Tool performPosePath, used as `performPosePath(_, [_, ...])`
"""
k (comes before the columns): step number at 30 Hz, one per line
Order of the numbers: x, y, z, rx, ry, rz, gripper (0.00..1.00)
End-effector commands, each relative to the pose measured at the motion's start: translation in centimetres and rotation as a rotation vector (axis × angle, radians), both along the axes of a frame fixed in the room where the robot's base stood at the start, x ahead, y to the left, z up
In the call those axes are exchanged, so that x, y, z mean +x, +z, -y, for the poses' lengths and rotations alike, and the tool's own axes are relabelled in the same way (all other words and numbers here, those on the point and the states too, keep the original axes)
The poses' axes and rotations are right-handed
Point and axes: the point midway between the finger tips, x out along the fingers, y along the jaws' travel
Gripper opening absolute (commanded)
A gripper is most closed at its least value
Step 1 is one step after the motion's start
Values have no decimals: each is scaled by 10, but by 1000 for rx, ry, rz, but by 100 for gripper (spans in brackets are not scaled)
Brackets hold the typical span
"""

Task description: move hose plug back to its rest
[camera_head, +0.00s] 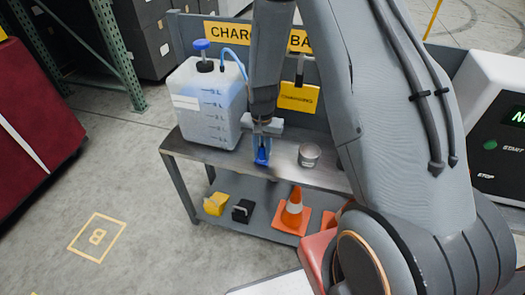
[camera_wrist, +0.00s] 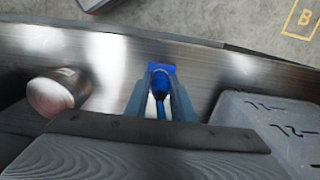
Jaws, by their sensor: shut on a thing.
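My gripper (camera_head: 262,147) is shut on the blue hose plug (camera_wrist: 160,86) above the metal bench top. In the wrist view the plug sits between both fingers, with a thin blue hose (camera_wrist: 161,110) running back from it. A flat blue piece (camera_wrist: 162,67) shows just beyond the plug. I cannot tell whether it is part of the plug or a separate rest, or whether the plug touches it. In the head view the hose (camera_head: 236,57) leaves the top of the jug and passes behind my arm.
A translucent jug (camera_head: 210,108) with a blue-topped cap stands left of my gripper. A metal cup (camera_head: 309,155) stands close on the right. The bench's front edge (camera_head: 240,168) is near. A yellow object (camera_head: 216,203), a black object (camera_head: 243,211) and an orange cone (camera_head: 293,212) are on the lower shelf.

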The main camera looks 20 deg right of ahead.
Motion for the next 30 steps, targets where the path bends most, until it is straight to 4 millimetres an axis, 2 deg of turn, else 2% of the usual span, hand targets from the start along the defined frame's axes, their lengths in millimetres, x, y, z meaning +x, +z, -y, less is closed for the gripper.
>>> performPosePath(1, [0,-1,0,0,0,0,0])
performPosePath(2, [0,-1,0,0,0,0,26])
performPosePath(5, [0,-1,0,0,0,0,43])
performPosePath(6, [0,-1,0,0,0,0,44])
performPosePath(17, [1,5,0,0,0,2,44])
performPosePath(30, [1,64,0,0,0,4,44])
